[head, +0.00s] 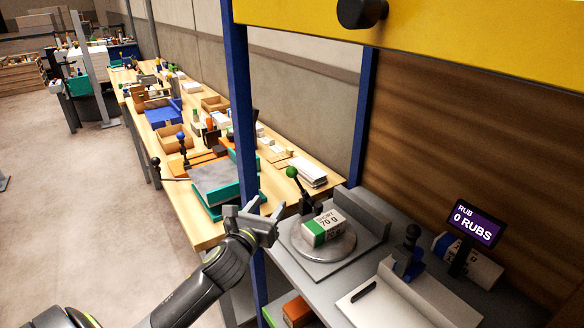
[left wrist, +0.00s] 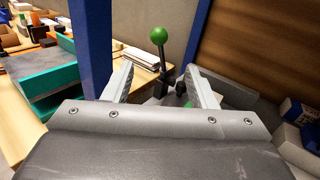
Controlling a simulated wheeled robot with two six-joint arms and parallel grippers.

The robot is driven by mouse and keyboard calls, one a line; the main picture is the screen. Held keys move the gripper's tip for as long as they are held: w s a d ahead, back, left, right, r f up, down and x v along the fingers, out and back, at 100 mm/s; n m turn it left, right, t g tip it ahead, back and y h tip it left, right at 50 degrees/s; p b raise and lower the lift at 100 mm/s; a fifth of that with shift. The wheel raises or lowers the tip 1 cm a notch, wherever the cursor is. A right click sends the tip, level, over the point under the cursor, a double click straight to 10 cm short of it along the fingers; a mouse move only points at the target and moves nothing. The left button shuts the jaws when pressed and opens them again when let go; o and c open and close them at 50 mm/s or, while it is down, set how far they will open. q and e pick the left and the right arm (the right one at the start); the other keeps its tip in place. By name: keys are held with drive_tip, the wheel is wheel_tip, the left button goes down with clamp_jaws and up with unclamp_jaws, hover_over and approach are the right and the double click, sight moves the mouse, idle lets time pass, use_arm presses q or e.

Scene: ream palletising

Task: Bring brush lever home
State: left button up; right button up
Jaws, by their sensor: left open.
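A lever with a green ball knob (head: 292,172) stands at the back left of the grey bench, tilted a little to the left in the head view. In the left wrist view its green knob (left wrist: 158,35) and dark rod show beyond and between my fingertips. My left gripper (head: 266,208) is open and empty, left of the lever and apart from it. In the left wrist view the lever's foot is partly hidden behind the gripper. My right gripper is not in view.
A green-and-white ream (head: 323,228) lies on a round plate beside the lever. A blue post (head: 241,100) stands close behind my left gripper. A dark blue handled tool (head: 411,240) and a screen reading "RUB 0 RUBS" (head: 474,222) are at right. A cluttered wooden table (head: 195,225) runs behind.

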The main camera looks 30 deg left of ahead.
sight(289, 175)
use_arm(q)
drive_tip(key=p+x, duration=0.2)
drive_tip(key=x, duration=1.3)
drive_tip(key=shift+f, duration=0.1)
drive_tip(key=shift+x, duration=0.9)
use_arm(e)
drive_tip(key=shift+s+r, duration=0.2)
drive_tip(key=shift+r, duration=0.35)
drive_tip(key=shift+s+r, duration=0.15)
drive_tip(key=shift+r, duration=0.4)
use_arm(q)
clamp_jaws()
